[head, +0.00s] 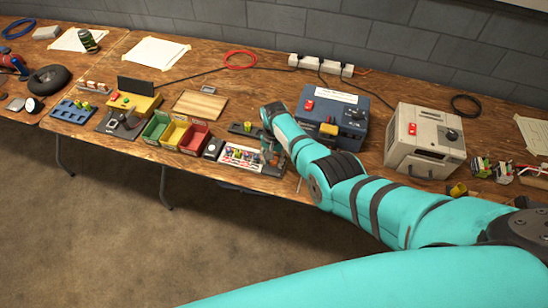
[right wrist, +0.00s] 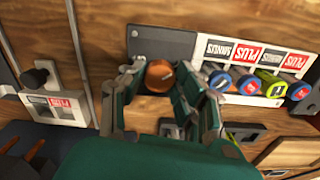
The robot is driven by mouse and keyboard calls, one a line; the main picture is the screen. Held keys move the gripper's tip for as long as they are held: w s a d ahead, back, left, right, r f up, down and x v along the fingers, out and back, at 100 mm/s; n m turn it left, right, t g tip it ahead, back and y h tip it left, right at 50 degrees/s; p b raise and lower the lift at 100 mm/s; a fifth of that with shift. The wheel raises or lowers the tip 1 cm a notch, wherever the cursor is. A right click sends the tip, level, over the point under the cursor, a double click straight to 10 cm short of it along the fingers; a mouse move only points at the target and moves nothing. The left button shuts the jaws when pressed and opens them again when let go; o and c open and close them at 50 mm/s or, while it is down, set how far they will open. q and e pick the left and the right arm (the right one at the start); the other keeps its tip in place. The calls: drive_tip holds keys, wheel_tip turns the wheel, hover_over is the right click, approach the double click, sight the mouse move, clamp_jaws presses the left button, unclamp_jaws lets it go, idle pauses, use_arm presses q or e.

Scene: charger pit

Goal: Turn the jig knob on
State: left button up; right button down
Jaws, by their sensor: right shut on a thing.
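The jig (head: 240,157) lies near the front edge of the workbench, with a row of coloured cells over red and white plus and minus labels. It also shows in the right wrist view, where its grey plate (right wrist: 160,42) carries the jig knob (right wrist: 160,76), a round orange-brown disc. My right gripper (head: 270,148) is over the right end of the jig. In the right wrist view its fingers (right wrist: 158,80) stand on either side of the knob and are shut on it. Small marks beside the knob are too blurred to read. My left gripper is out of view.
Green, yellow and red bins (head: 175,134) stand left of the jig. A dark tray (head: 240,128) lies just behind it. A blue box (head: 340,117) and a cream box (head: 425,140) stand to the right. A wooden board (head: 200,105) lies behind the bins.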

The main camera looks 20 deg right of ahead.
drive_tip(key=shift+m, duration=0.8)
drive_tip(key=c, duration=0.9)
unclamp_jaws()
drive_tip(key=shift+c, duration=0.2)
drive_tip(key=shift+r, duration=0.1)
wheel_tip(320, 180, up, 12)
